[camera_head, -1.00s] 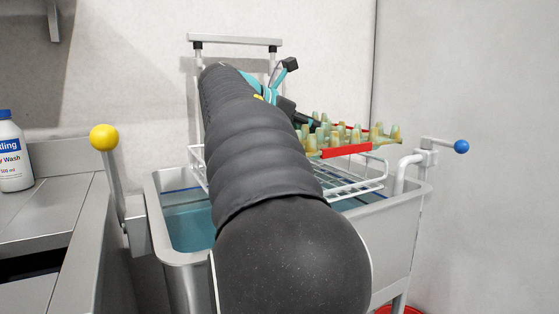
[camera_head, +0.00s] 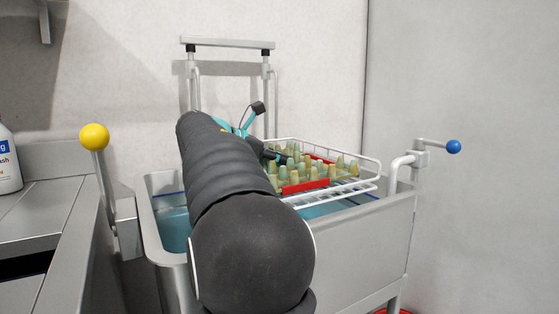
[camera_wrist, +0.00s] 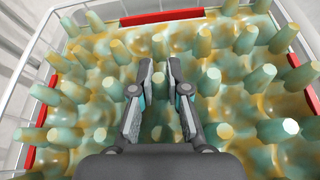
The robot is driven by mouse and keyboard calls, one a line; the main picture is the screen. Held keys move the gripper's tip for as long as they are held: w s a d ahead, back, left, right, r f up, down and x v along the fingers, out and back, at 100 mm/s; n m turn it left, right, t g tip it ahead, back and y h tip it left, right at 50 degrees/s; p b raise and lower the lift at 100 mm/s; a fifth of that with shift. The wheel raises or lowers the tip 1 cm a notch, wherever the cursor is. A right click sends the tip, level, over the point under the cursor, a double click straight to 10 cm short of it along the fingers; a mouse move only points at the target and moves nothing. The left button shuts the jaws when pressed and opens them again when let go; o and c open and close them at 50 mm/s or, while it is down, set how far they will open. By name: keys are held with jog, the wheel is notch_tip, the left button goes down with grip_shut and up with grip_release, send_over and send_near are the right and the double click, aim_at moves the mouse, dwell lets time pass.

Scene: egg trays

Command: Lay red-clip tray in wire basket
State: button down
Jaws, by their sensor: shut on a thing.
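The red-clip tray (camera_head: 318,174) is a mottled green and tan egg tray with upright pegs and red clips on its edges. In the head view it sits within the outline of the white wire basket (camera_head: 372,163), low between the rails. Whether it rests on the basket floor cannot be told. The tray also fills the wrist view (camera_wrist: 225,110), with wire rails around it. My gripper (camera_wrist: 160,65) is shut on a peg of the tray near its middle. In the head view my arm hides the left part of the tray and basket.
The basket is over a grey metal tank (camera_head: 370,235) holding blue liquid (camera_head: 172,230). A yellow-knobbed lever (camera_head: 94,137) stands left and a blue-knobbed handle (camera_head: 453,147) right. A metal frame (camera_head: 228,42) rises behind. A bottle (camera_head: 8,160) stands on the left counter.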

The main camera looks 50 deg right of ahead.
jog(key=c, duration=1.2)
grip_release()
jog(key=shift+o, duration=0.2)
jog(key=shift+r, duration=0.1)
jog(key=shift+a+r, duration=0.1)
jog(key=shift+a, duration=0.15)
jog(key=p+v, duration=0.1)
jog(key=v, duration=1)
jog(key=shift+a+r, duration=0.15)
